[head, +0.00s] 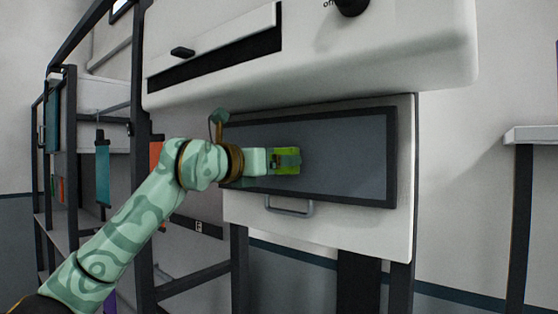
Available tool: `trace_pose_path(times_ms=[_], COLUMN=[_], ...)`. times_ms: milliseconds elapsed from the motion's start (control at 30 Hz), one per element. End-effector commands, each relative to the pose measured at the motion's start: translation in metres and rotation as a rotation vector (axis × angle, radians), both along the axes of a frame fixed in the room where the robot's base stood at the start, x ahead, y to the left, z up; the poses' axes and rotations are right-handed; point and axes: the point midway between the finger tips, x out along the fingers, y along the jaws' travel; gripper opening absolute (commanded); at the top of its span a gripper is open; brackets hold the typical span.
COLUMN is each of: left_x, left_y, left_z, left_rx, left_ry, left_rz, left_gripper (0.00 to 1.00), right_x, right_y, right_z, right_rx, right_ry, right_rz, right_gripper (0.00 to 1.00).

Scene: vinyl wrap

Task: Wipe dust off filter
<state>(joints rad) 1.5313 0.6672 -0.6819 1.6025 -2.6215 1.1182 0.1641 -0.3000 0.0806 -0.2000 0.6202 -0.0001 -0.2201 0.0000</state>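The filter (345,153) is a flat grey rectangular panel with a dark frame, set in the white front of the machine. My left arm comes in from the lower left, and its gripper (288,160) is at the left half of the filter. A small yellow-green thing (290,155) shows at the fingertips, in front of or against the panel. I cannot tell whether the fingers grip it or whether it touches the panel. No dust can be made out at this size. My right gripper is not in view.
The white machine body (400,50) overhangs the filter, with a dark slot above. A metal handle (289,208) sticks out below the filter. Dark rack posts (142,200) stand close to my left arm. A white ledge (530,134) is at the far right.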

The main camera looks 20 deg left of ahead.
Motion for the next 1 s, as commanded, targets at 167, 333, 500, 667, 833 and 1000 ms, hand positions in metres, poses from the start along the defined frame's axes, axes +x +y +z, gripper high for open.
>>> trace_pose_path(times_ms=[167, 333, 500, 667, 833, 1000], left_x=[0.004, 0.006, 0.012, 0.015, 0.02, 0.025], left_y=[0.012, 0.019, 0.034, 0.043, 0.056, 0.069], left_z=[0.0, 0.001, 0.001, 0.001, 0.002, 0.002], left_rx=[-0.001, 0.0, 0.0, 0.0, -0.001, -0.001], left_ry=[0.001, 0.001, 0.002, 0.001, 0.001, 0.001], left_rz=[0.001, 0.002, 0.002, 0.001, 0.003, 0.001], left_gripper=[0.63, 0.63, 0.63, 0.63, 0.63, 0.63], right_x=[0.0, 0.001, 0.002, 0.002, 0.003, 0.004], right_y=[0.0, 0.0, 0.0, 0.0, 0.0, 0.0], right_z=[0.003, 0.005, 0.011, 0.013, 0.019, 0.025], right_rx=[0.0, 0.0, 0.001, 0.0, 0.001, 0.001], right_ry=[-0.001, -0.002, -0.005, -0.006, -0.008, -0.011], right_rz=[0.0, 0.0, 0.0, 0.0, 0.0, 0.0], right_gripper=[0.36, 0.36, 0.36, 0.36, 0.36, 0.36])
